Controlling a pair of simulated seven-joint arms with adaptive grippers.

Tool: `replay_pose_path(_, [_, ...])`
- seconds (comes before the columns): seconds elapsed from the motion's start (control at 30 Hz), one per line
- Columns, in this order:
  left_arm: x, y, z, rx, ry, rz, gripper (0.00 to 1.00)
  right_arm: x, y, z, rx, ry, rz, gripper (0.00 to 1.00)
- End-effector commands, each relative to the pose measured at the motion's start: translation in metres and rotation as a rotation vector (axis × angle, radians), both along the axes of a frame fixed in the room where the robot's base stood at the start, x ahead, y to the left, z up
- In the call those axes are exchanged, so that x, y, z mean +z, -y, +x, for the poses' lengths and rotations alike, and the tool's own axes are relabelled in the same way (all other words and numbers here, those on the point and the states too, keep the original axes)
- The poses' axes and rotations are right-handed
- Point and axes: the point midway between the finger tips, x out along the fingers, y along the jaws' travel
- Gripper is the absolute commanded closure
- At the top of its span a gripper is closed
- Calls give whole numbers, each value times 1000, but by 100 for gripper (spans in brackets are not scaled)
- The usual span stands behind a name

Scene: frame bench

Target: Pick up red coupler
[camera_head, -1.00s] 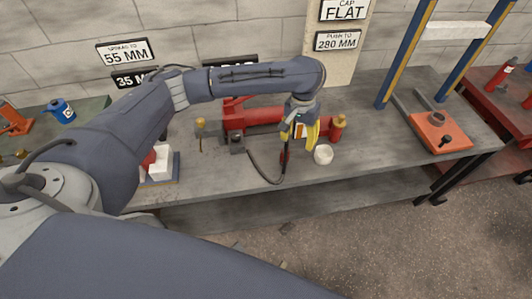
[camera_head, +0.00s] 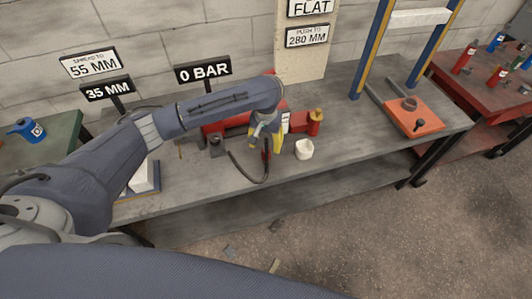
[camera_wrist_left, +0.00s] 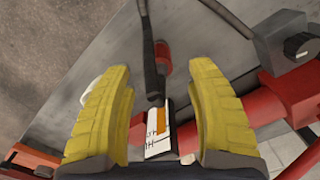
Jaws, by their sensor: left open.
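The red coupler (camera_head: 267,148) appears as a small red piece at the end of a black hose on the bench, beside my left gripper (camera_head: 272,140). In the left wrist view a red rounded piece (camera_wrist_left: 163,54) shows beyond the fingertips, next to the hose. My left gripper (camera_wrist_left: 160,78) is open there, its two yellow fingers apart on either side of the hose end. A white label with an orange patch (camera_wrist_left: 158,135) shows between the fingers. Contact with the coupler cannot be made out. My right gripper is not in view.
A red cylinder tool (camera_head: 312,123) lies behind my left gripper, and a white cup (camera_head: 304,149) stands to its right. The bench (camera_head: 345,150) is clear between cup and orange base.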

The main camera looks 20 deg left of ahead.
Motion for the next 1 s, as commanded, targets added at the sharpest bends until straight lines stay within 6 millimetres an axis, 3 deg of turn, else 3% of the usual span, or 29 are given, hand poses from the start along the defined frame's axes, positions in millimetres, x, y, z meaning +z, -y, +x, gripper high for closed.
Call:
replay_pose_path(0.1, [-14, 1, -1, 1, -3, -2, 43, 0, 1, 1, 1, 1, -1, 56])
replay_pose_path(0.47, [-31, 1, 0, 0, -2, -1, 43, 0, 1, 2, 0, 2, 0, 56])
replay_pose_path(0.8, [-69, 0, 2, 1, -2, -2, 43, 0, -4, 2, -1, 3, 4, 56])
replay_pose_path(1.0, [-78, 0, 2, 1, -1, 0, 43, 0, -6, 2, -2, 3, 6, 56])
